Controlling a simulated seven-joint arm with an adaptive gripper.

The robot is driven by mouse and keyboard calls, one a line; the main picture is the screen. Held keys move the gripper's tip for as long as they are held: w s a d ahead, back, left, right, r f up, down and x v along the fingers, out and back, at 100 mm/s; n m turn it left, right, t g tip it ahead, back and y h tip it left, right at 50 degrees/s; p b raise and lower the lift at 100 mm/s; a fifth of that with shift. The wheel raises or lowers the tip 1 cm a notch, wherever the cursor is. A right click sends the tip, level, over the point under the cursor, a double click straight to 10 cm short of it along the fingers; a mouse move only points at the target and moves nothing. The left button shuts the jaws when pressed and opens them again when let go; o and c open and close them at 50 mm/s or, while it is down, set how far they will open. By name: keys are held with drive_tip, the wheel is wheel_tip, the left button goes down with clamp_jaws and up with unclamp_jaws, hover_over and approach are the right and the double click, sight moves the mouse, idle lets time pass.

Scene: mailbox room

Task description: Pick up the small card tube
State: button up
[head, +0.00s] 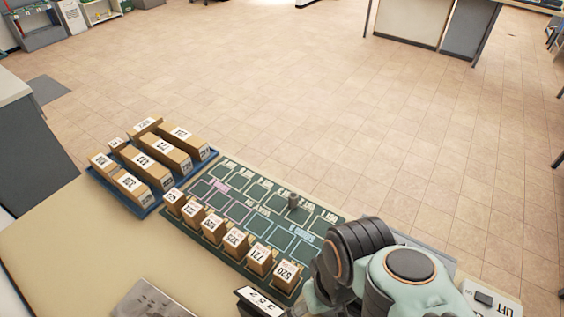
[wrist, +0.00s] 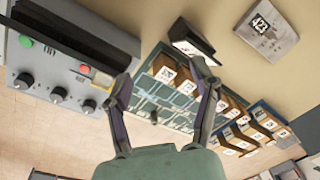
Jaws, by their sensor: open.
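A small grey cylinder (head: 293,201), the only tube-like thing I see, stands on the far part of the green marked mat (head: 235,273) in the head view. In the wrist view a small dark shape (wrist: 154,116) on the mat seems to be the same piece. It shows between my fingers but well beyond them. My gripper (wrist: 168,75) is open and empty, with its two fingers spread apart. In the head view my arm covers the mat's right end, and my fingers cannot be made out there.
Several numbered boxes (head: 236,240) stand along the mat's near edge. A blue tray (head: 205,158) at left holds longer numbered boxes. A control panel (wrist: 60,60) with knobs and buttons is at left in the wrist view. A black number display (head: 262,301) stands near the mat's front.

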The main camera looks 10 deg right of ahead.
drive_tip(key=w+r+t, duration=0.3)
drive_tip(key=w, duration=0.4)
drive_tip(key=w+r+t, duration=0.2)
drive_tip(key=w+r, duration=0.1)
drive_tip(key=w, duration=0.5)
drive_tip(key=m+t, duration=0.1)
hover_over(294, 197)
wheel_tip(294, 197, down, 14)
drive_tip(key=r, duration=0.1)
drive_tip(key=f, duration=0.3)
drive_tip(key=s+f+g, duration=0.1)
drive_tip(key=f, duration=0.3)
drive_tip(key=f+g+h, duration=0.1)
drive_tip(key=f, duration=0.3)
drive_tip(key=shift+s+f, duration=0.1)
drive_tip(key=shift+s, duration=0.25)
drive_tip(key=x, duration=0.4)
drive_tip(key=shift+w+f, duration=0.1)
drive_tip(key=shift+f, duration=0.3)
drive_tip(key=shift+w+f, duration=0.3)
drive_tip(key=shift+f, duration=0.25)
drive_tip(key=c, duration=0.9)
